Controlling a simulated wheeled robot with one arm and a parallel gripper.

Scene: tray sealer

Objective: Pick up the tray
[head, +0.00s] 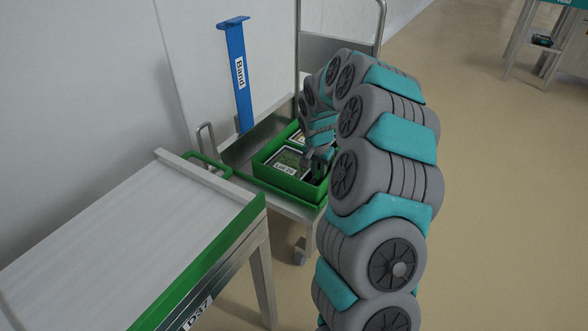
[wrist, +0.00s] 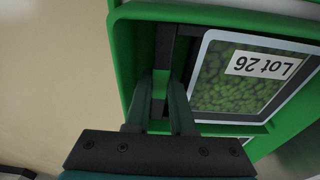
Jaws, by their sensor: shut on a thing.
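The tray (head: 288,162) is dark, with a white-edged picture lid labelled "Lot 26". It sits in a green crate (head: 280,179) on a cart, and its lid fills the right of the wrist view (wrist: 222,92), label upside down. My gripper (head: 318,168) reaches down into the crate at the tray's right side. In the wrist view my gripper's fingers (wrist: 168,80) are close together at the dark edge beside the lid, shut on the tray. The exact grip line is partly hidden by the fingers.
A second tray (head: 299,138) lies behind in the crate, partly hidden by my arm. A blue post marked "Band" (head: 238,75) stands behind the cart. A grey table (head: 130,235) with a green edge, marked "D37", stands at front left.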

